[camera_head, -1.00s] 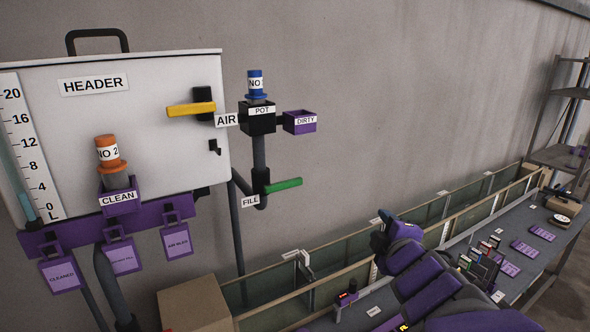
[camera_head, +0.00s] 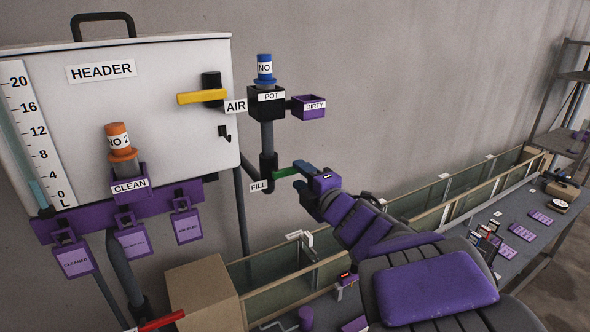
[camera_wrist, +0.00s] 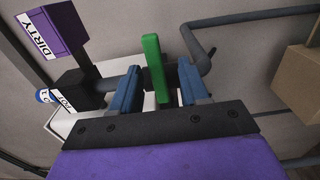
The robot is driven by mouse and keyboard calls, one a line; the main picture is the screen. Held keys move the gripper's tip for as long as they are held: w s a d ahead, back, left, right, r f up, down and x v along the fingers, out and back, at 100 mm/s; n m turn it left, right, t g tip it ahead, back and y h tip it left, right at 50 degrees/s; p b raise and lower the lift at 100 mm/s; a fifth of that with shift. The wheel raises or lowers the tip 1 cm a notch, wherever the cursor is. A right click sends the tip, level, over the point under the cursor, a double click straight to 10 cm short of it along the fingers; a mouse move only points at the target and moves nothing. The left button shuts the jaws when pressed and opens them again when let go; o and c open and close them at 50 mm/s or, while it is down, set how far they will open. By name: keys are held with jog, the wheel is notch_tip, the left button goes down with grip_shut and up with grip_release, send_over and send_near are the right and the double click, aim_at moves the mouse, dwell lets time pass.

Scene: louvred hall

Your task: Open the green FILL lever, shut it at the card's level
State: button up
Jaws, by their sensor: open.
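The green FILL lever (camera_head: 288,172) points right from its dark valve (camera_head: 267,165) on the grey pipe, beside the FILL label (camera_head: 259,187). My gripper (camera_head: 303,174) is at the lever's free end. In the wrist view the green lever (camera_wrist: 154,70) stands between my two blue fingers (camera_wrist: 157,90), with a gap on both sides. The fingers are open. The white HEADER tank (camera_head: 150,85) carries a scale (camera_head: 28,130) with a level low, near 0. Several purple cards hang below, among them one marked CLEANED (camera_head: 75,262); their small print is unreadable.
The yellow AIR lever (camera_head: 202,97) is above left. The black POT (camera_head: 265,103) with a blue plug and the purple DIRTY box (camera_head: 308,107) are above the lever. A cardboard box (camera_head: 205,290), long glass troughs (camera_head: 430,200) and a bench lie below.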

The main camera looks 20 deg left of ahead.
aim_at(297, 172)
jog(key=shift+x, duration=0.75)
jog(key=shift+w+a, duration=0.25)
jog(key=shift+x, duration=1)
jog(key=shift+d+r, duration=0.2)
jog(key=shift+d, duration=0.95)
jog(key=c, duration=0.6)
jog(key=shift+a, duration=0.1)
grip_shut()
jog(key=shift+s+a, duration=0.15)
